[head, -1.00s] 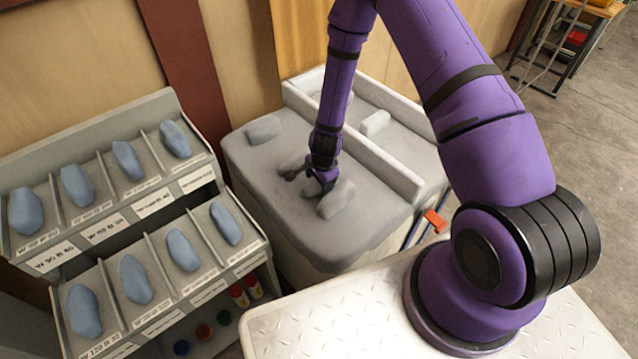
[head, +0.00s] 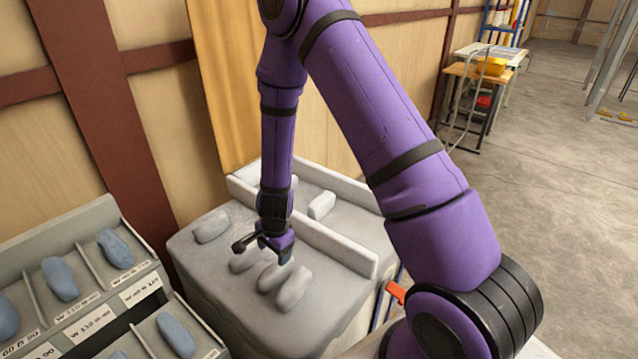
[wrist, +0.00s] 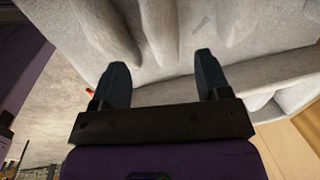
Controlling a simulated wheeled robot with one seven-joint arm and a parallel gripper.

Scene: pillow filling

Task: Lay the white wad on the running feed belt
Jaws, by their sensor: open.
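Several pale grey-white wads lie on the pale grey top of a box-like unit (head: 215,262). One wad (head: 211,226) is at the back left, one (head: 245,260) is beside my gripper, and two (head: 272,276) (head: 294,288) lie close together in front of it. Another wad (head: 321,205) lies beyond the raised divider. My gripper (head: 262,247) is low over this top, open. In the wrist view, the dark fingers (wrist: 160,75) are spread with nothing held between them; a long pale wad (wrist: 160,30) shows beyond the tips. I cannot tell which surface is the running feed belt.
A raised divider (head: 320,245) splits the unit's top, right of my gripper. A grey rack (head: 30,262) of blue wads in labelled slots stands at the left. An orange-red piece (head: 396,292) is at the unit's right corner. A wooden wall stands behind; open floor lies right.

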